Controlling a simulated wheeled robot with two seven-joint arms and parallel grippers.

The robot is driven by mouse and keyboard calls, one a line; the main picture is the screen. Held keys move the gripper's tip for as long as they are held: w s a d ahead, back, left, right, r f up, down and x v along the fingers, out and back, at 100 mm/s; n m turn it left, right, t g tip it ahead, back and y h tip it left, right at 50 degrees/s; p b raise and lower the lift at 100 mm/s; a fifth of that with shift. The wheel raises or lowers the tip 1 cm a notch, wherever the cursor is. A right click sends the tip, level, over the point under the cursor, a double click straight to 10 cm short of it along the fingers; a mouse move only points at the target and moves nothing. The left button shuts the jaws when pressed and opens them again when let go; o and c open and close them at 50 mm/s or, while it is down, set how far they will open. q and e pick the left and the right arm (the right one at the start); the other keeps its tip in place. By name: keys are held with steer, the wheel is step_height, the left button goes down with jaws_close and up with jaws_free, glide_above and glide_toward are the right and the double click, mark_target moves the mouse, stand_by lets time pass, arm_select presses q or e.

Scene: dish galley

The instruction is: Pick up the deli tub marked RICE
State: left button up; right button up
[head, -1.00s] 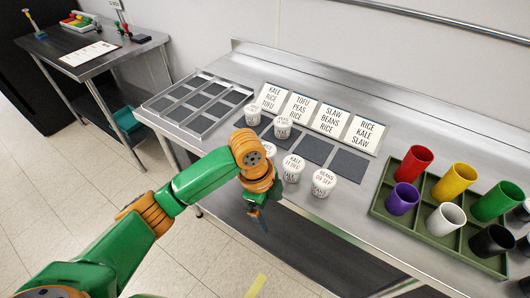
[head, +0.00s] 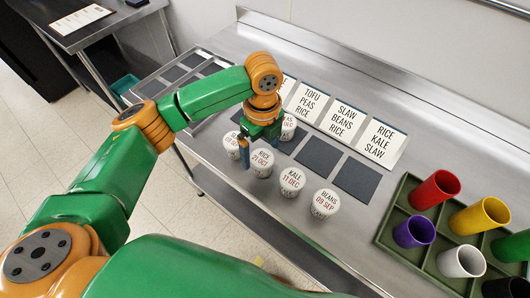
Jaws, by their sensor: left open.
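The white deli tub marked RICE, 21 OCT (head: 262,161) stands upright on the steel counter, in the front row of tubs. My left gripper (head: 259,150) is open and empty just above and behind this tub, pointing down. One finger hangs between the RICE tub and a tub at its left (head: 232,148), whose label is partly hidden. I cannot tell whether the finger touches either tub. Another tub (head: 289,128) stands behind the gripper, partly covered. The KALE tub (head: 292,182) and the BEANS tub (head: 324,203) stand to the right. My right gripper is not in view.
A compartment tray (head: 185,72) lies at left. A green crate (head: 390,236) of coloured cups stands at right. The counter's front edge is close to the tubs.

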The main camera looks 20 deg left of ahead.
mark_target(260, 159)
arm_select(q)
steer(key=shift+s+d+f, duration=0.1)
steer(key=shift+s+f, duration=0.3)
steer(key=shift+f, duration=0.2)
steer(key=shift+s+f, duration=0.35)
steer(key=shift+f, duration=0.25)
steer(key=shift+w+f, duration=0.1)
steer(key=shift+f, duration=0.25)
steer(key=shift+w+f, duration=0.25)
steer(key=shift+w, duration=0.2)
steer(key=c, duration=0.4)
steer(key=shift+s+r, duration=0.1)
steer(key=shift+s, duration=0.1)
steer(key=c, duration=1)
steer(key=shift+w, duration=0.1)
